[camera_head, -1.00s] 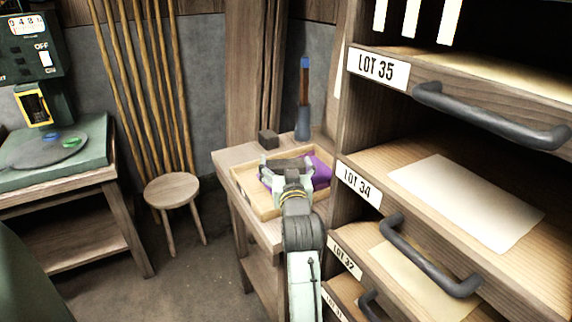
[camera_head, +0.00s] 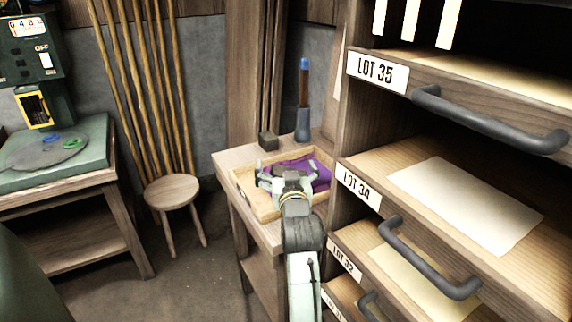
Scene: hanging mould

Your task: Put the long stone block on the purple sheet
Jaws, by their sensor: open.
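The purple sheet (camera_head: 318,175) lies crumpled in a shallow wooden tray (camera_head: 245,190) on the wooden bench. My gripper (camera_head: 281,172) is open, low over the tray, in front of the sheet. It hides part of the sheet and the tray. The long stone block cannot be made out clearly now. Dark patches show around the fingers against the purple, but I cannot tell whether they are the block, the gripper or shadow.
A small dark block (camera_head: 268,140) and a blue-handled tool in a holder (camera_head: 303,125) stand on the bench behind the tray. A drawer cabinet (camera_head: 350,150) with handles rises close on the right. A round stool (camera_head: 172,192) stands left of the bench.

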